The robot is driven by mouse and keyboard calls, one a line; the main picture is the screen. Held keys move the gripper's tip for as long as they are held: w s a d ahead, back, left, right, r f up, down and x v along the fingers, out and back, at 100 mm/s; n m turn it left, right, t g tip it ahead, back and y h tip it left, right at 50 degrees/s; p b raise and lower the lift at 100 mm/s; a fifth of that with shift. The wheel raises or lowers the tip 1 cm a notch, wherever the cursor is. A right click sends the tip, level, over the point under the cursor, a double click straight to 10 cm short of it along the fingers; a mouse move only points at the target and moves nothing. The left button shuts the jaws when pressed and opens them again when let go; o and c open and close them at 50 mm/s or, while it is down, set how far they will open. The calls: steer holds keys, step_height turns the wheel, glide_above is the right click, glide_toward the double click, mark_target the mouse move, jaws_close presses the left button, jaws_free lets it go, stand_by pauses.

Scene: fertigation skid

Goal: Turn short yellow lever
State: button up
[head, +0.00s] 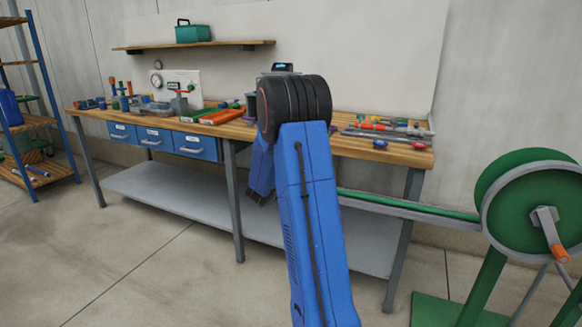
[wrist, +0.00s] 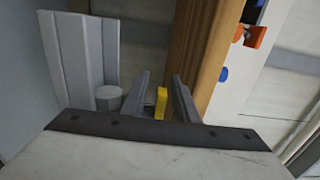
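In the wrist view, a short yellow lever (wrist: 161,103) shows as a small upright block. My gripper (wrist: 161,88) is open, with one grey finger on each side of the lever in the picture. A narrow gap shows between the lever and each finger, so I see no grip on it. I cannot tell how deep the lever sits between the fingers. In the head view the lever is not visible; my blue arm hides part of the workbench (head: 410,160).
In the wrist view, a grey cylinder (wrist: 109,97) and a pale upright panel (wrist: 80,55) stand left of the fingers. A brown wooden edge (wrist: 195,50) runs close on the right. In the head view, a green hose reel (head: 510,215) stands at right.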

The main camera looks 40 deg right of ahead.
jaws_close()
steer(key=shift+a+n+t, duration=0.1)
steer(key=shift+n+t, duration=0.2)
steer(key=shift+t, duration=0.1)
steer(key=n+t+y, duration=0.1)
steer(key=a+n+t+y, duration=0.1)
steer(key=t, duration=0.1)
steer(key=n+t+y, duration=0.2)
steer(key=shift+w+a, duration=0.15)
steer(key=shift+a, duration=0.2)
steer(key=shift+a+n+t+y, duration=0.3)
steer(key=shift+n+t+y, duration=0.4)
steer(key=shift+y, duration=0.15)
steer(key=shift+a+n+t+y, duration=0.3)
steer(key=shift+n+t+y, duration=0.35)
steer(key=shift+y, duration=0.25)
steer(key=shift+a+n+t+y, duration=0.3)
steer(key=shift+n+t+y, duration=0.25)
steer(key=shift+n+y, duration=0.25)
steer(key=shift+a+f+y, duration=0.1)
steer(key=shift+y, duration=0.25)
jaws_free()
